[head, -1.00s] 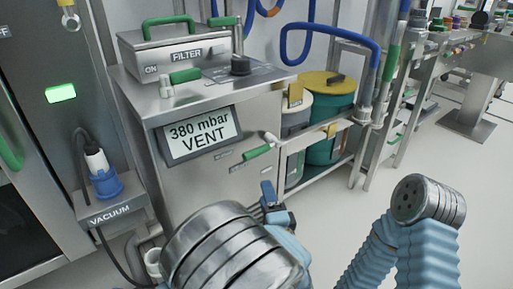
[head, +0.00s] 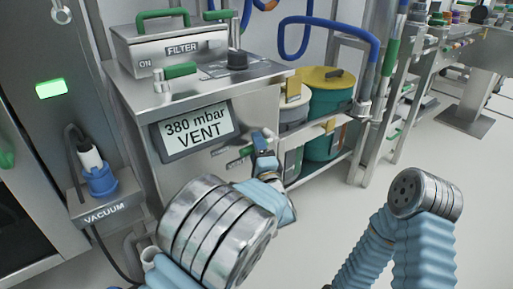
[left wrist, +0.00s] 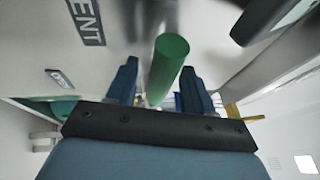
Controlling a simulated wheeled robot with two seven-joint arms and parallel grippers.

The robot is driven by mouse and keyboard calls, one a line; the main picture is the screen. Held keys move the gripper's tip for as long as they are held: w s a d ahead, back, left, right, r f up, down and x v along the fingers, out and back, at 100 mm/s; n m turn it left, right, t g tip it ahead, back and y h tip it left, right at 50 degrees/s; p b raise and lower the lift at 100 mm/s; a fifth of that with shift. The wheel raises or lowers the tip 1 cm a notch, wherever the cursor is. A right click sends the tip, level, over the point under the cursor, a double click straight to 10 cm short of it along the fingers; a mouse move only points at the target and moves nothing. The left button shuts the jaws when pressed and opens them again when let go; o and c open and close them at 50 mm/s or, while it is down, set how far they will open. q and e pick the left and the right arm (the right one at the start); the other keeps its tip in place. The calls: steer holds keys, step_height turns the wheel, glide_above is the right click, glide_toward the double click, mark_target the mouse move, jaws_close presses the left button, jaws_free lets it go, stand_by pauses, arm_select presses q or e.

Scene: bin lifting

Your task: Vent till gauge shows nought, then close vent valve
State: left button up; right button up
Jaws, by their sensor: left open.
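The gauge display (head: 195,127) on the front of the steel cabinet reads "380 mbar" and "VENT". Below it, to the right, is the vent valve with a green handle (head: 238,163), partly hidden by my left gripper (head: 263,143). In the left wrist view the green handle (left wrist: 168,65) rises in the gap between the two blue fingers of my left gripper (left wrist: 160,88). The fingers are open, with space on both sides of the handle. Part of a label ending in "ENT" (left wrist: 87,18) shows beside it. My right arm is at the right of the head view, but its gripper is not visible.
A filter box (head: 170,45) with a green handle sits on the cabinet top, beside another green-handled valve (head: 180,70). A vacuum connector (head: 100,180) is at the left. Lidded bins (head: 330,100) stand on a rack at the right.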

arm_select(q)
jaws_close()
stand_by(0.3)
